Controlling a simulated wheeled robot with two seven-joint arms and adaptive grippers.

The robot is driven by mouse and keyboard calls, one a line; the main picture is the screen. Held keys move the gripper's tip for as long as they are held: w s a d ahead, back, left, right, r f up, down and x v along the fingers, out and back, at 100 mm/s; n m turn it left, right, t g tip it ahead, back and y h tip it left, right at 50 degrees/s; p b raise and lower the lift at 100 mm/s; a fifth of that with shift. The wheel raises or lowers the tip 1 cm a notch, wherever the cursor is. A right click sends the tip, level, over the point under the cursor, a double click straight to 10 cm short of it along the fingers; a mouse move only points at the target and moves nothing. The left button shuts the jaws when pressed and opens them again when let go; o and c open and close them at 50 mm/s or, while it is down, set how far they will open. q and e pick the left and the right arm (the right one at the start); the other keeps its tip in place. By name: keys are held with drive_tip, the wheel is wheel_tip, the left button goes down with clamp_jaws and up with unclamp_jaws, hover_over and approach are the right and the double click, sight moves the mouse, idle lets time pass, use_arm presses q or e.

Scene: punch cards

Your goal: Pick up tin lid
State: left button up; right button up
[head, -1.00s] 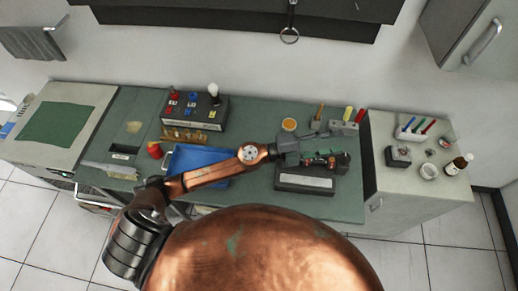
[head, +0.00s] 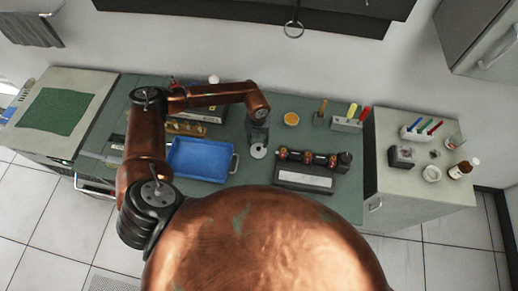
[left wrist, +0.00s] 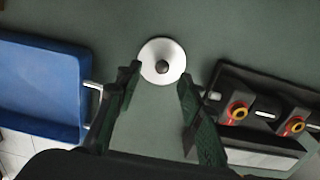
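The tin lid (left wrist: 163,60) is a round, pale metal disc with a dark knob at its centre, lying on the green bench top. In the head view the lid (head: 258,151) shows just below my left gripper (head: 258,143), between the blue tray and the black device. In the left wrist view my left gripper (left wrist: 158,82) is open, with its two fingers apart at the near left and right of the lid. The fingers appear empty. Whether they touch the lid cannot be told. My right gripper is not in view.
A blue tray (head: 203,160) with metal handles lies left of the lid, also in the left wrist view (left wrist: 40,90). A black device (head: 305,172) with red and yellow parts lies to the right. An orange-topped round pot (head: 291,119) stands behind. Bare bench surrounds the lid.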

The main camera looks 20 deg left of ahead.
sight(259, 148)
use_arm(q)
wheel_tip(259, 148, down, 4)
drive_tip(key=shift+d+r+p, duration=0.15)
drive_tip(key=shift+r+p, duration=0.05)
drive_tip(key=shift+p, duration=0.5)
drive_tip(key=shift+f, duration=0.6)
drive_tip(key=shift+c, duration=0.6)
clamp_jaws()
